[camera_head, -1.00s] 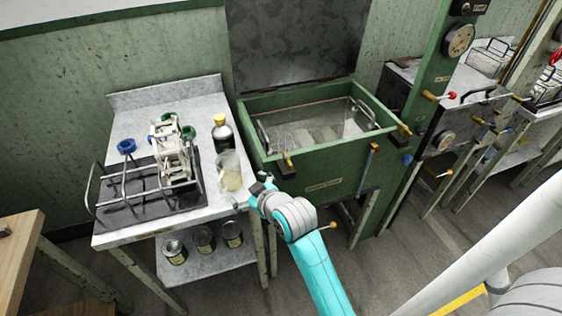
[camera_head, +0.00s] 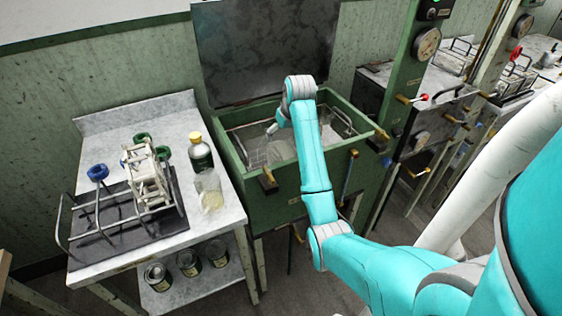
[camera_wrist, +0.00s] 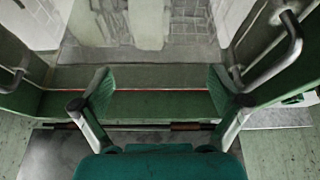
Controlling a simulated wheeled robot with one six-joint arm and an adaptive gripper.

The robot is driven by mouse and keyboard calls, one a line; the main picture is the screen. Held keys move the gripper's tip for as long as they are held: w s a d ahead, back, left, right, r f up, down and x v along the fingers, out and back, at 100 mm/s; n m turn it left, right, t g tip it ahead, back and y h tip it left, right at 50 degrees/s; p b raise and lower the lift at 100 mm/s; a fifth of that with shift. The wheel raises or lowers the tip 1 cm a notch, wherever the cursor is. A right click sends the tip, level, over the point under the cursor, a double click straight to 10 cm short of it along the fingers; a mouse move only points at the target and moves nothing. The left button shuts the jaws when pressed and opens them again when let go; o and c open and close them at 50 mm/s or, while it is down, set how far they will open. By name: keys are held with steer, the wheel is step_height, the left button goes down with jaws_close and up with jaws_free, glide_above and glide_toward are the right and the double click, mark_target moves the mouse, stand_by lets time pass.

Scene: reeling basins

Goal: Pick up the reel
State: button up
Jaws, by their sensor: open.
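The reel (camera_head: 148,185), a pale off-white frame, stands on a dark tray (camera_head: 95,250) on the metal side table at left in the head view. My gripper (camera_wrist: 160,92) is open and empty in the wrist view, its two green-padded fingers spread apart. In the head view my arm reaches over the green basin (camera_head: 325,180), to the right of the reel and well apart from it. The gripper is mostly hidden there behind my arm. The wrist view shows the basin's wall, bent metal handles (camera_wrist: 285,50) and pale, unclear shapes within; the reel is not recognisable there.
Blue and green knobs and a bent metal rail surround the reel. A yellow-capped bottle (camera_head: 200,152) and a clear beaker (camera_head: 209,192) stand right of it. Several cans are on the lower shelf. The basin's dark lid (camera_head: 265,50) stands raised behind.

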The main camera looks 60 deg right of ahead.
glide_above(283, 147)
steer(key=s, duration=0.2)
steer(key=shift+m, duration=0.3)
steer(key=f, duration=0.4)
steer(key=shift+w+a+f, duration=0.15)
steer(key=shift+a+f, duration=0.25)
steer(key=shift+x, duration=3.15)
steer(key=shift+a, duration=0.2)
steer(key=c, duration=1.4)
steer(key=shift+o, duration=0.2)
